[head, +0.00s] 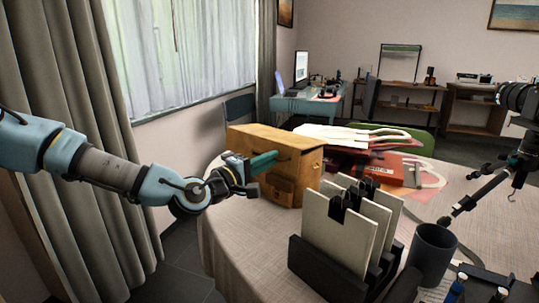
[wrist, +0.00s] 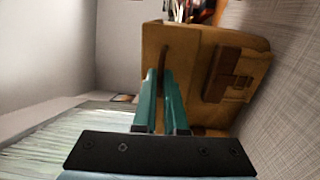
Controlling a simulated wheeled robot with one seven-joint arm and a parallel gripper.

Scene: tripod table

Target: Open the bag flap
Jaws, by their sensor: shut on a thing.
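The tan leather bag (head: 252,187) stands upright at the left edge of the table in the head view. It has a front pocket (head: 282,188) with a small strap, which also shows in the wrist view (wrist: 229,76). My gripper (head: 275,157) is at the upper part of the bag's front. In the wrist view its two teal fingers (wrist: 168,73) reach the bag with a narrow brown strip (wrist: 163,55) between their tips. The gripper is shut on this part; whether it is the flap's edge or a strap I cannot tell. The exact contact is partly hidden by the fingers.
Camera gear (head: 515,100) stands at the right. A curtain (head: 75,90) hangs at the left.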

